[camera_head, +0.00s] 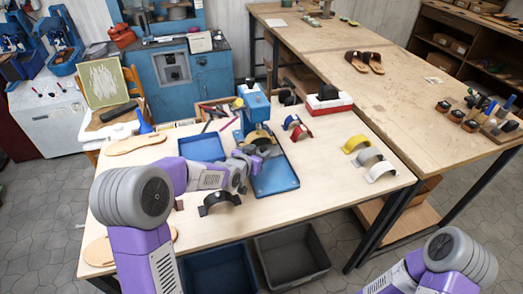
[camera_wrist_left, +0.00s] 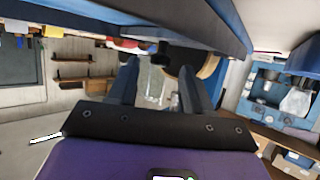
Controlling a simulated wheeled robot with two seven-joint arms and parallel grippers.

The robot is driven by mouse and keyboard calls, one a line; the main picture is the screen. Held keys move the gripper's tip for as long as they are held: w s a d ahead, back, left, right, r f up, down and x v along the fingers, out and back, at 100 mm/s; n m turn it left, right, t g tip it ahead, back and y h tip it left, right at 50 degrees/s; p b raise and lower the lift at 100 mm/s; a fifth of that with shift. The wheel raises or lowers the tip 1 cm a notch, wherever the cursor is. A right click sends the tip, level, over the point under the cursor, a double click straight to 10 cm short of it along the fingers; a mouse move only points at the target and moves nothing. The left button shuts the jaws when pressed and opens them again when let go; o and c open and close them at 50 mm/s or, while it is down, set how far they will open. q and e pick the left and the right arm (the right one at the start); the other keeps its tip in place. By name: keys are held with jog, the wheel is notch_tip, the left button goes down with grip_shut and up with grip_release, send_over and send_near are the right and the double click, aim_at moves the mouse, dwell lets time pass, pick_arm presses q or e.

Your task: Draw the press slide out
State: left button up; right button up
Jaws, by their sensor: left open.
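The blue press (camera_head: 255,103) stands on the pale workbench, with a long blue plate (camera_head: 276,182) low at its front. I cannot tell how much of that plate is the slide. My left gripper (camera_head: 265,142) is at the press, just below its blue head, and covers part of it. In the left wrist view, the left fingers (camera_wrist_left: 160,88) are apart with no object clearly gripped. A dark knob-like part (camera_wrist_left: 161,57) shows beyond them, under a blue edge (camera_wrist_left: 190,22). A tan curved piece (camera_wrist_left: 208,66) is near the right finger. My right gripper is out of view.
A blue tray (camera_head: 201,139) lies left of the press, and a dark curved strap (camera_head: 219,201) lies in front. Yellow, grey and white straps (camera_head: 357,143) lie to the right. Blue (camera_head: 221,258) and grey (camera_head: 320,267) bins sit below the bench's front edge. The bench's right front is clear.

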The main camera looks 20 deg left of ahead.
pick_arm(q)
jog(key=shift+x, duration=1.05)
jog(key=shift+c, duration=0.2)
grip_shut()
